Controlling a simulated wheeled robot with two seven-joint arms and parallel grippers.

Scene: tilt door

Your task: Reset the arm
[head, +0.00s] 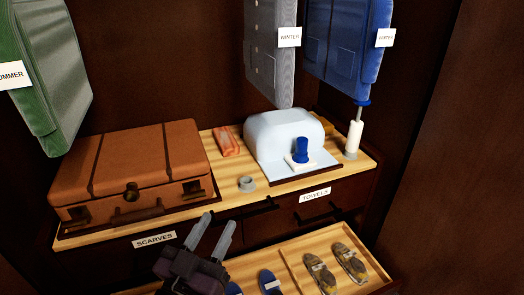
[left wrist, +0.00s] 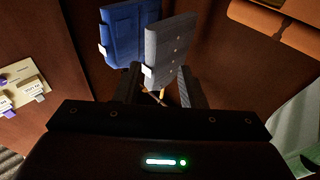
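My left gripper (head: 217,219) is in the lower middle of the head view, in front of the wooden shelf (head: 226,187) and over the open shoe drawer. Its two grey fingers are spread apart with nothing between them. In the left wrist view the open fingers (left wrist: 163,84) also show a gap, with a grey garment behind it. The gripper appears to touch nothing. My right gripper is not in view.
A brown suitcase (head: 135,170) and a pale blue case (head: 285,135) stand on the shelf. Hanging garments are green (head: 48,75), grey (head: 270,50) and blue (head: 340,45). The pulled-out drawer (head: 290,258) holds several shoes (head: 320,272). Dark walls (head: 455,160) enclose the right side.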

